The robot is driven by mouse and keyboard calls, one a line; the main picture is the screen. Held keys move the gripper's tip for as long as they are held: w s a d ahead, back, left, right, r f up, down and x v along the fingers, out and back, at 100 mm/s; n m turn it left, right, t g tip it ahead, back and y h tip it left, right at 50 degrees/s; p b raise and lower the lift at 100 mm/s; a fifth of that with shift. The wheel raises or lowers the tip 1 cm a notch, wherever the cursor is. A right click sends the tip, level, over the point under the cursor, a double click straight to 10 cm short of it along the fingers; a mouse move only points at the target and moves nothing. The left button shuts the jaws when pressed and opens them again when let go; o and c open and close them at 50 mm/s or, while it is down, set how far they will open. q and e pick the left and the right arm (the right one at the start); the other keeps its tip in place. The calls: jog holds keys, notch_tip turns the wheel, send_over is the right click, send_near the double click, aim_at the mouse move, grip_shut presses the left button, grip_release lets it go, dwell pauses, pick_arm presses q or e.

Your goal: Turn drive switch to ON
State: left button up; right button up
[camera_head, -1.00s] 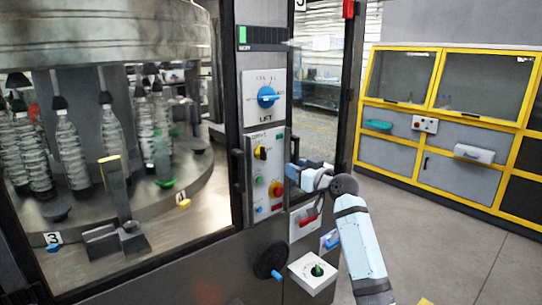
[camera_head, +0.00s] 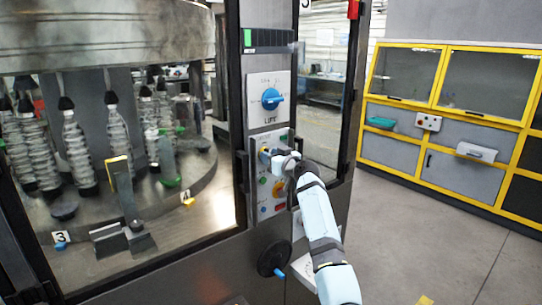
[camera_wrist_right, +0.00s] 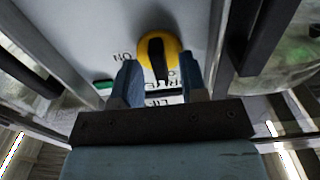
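The drive switch (camera_wrist_right: 158,48) is a round yellow knob with a black grip bar, on the light control panel (camera_head: 256,197). In the wrist view an upside-down ON label (camera_wrist_right: 122,57) shows left of it, and more upside-down lettering lies below it. The bar runs nearly upright in that view. My right gripper (camera_head: 268,155) is at the upper part of the panel and partly hides the switch in the head view. In the wrist view its two dark blue fingers (camera_wrist_right: 160,76) are apart, one on each side of the bar's lower end. Contact cannot be told. My left gripper is not in view.
A blue LIFT dial (camera_head: 271,99) is above the switch. A red-and-yellow knob (camera_head: 278,189) and small buttons are below. A black handwheel (camera_head: 273,258) sticks out lower down. Bottles stand behind the machine's window at left.

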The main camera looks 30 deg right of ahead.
grip_shut()
